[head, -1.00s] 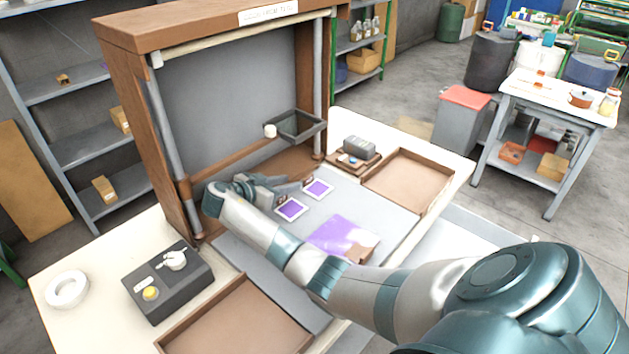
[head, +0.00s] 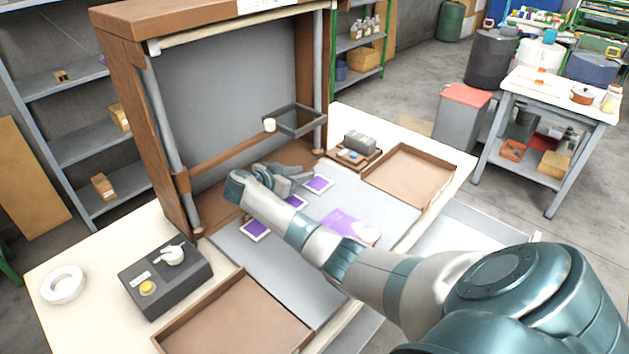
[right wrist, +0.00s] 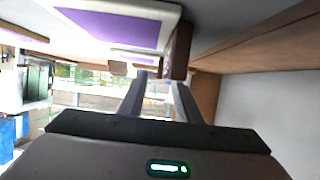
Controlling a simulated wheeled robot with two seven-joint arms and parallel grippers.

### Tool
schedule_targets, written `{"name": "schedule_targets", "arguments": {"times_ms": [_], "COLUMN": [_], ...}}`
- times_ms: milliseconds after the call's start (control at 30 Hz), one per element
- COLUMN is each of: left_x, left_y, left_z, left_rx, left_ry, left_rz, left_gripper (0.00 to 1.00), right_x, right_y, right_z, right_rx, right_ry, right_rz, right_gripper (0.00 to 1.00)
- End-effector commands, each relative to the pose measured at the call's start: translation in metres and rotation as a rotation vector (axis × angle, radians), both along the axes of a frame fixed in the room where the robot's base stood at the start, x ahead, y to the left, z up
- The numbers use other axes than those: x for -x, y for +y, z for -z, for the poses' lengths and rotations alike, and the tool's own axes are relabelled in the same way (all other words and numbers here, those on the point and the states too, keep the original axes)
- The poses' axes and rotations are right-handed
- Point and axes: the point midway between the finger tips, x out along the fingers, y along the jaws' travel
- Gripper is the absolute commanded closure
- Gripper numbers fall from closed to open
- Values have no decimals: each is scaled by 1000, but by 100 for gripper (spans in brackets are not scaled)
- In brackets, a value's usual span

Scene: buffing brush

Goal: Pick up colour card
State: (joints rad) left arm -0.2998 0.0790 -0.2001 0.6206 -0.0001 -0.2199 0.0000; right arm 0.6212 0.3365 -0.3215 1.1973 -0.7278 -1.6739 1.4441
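Three small purple cards with white borders lie on the grey board (head: 270,262) in the head view. One card (head: 255,230) is at the left, one (head: 298,202) is partly hidden by my right arm, and one (head: 319,183) is farther back. My right gripper (head: 306,173) is just behind and left of the far card. In the right wrist view its two fingers (right wrist: 160,88) stand apart with nothing visible between them. A large purple card (right wrist: 115,28) with a pale border shows beyond them at the top. My left gripper is out of view.
A brown crossbar (head: 225,158) and a dark tray (head: 293,120) stand close behind the right gripper. A purple sheet (head: 350,228) lies on the board. Shallow brown trays lie front left (head: 232,318) and right (head: 408,176). A black control box (head: 165,278) stands at left.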

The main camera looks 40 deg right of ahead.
Motion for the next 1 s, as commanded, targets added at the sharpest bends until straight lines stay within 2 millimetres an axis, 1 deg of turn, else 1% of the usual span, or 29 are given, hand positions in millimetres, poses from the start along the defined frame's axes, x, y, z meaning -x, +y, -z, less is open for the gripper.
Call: {"name": "schedule_targets", "arguments": {"times_ms": [33, 100, 233, 733, 767, 800, 867, 900, 1000], "left_x": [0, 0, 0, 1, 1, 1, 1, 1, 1], "left_y": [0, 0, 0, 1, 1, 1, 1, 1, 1], "left_z": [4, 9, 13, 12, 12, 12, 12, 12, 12], "left_rx": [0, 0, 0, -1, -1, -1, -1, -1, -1], "left_ry": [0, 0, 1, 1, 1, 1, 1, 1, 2], "left_rz": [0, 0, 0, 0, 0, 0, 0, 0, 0], "left_gripper": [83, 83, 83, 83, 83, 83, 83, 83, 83], "right_x": [0, -2, -3, -3, -3, -3, -3, -3, -3], "right_y": [-9, -16, -25, -27, -27, -27, -27, -27, -27], "right_z": [2, 8, 11, 10, 10, 10, 10, 10, 10], "right_rx": [4, 2, 2, 0, 0, 0, 0, 0, 0], "right_ry": [-1, 0, 1, 1, 1, 1, 1, 1, 1], "right_rz": [2, 0, 0, -1, -1, -1, -1, -1, -1], "right_gripper": [70, 70, 70, 70, 72, 82, 96, 100, 100]}}
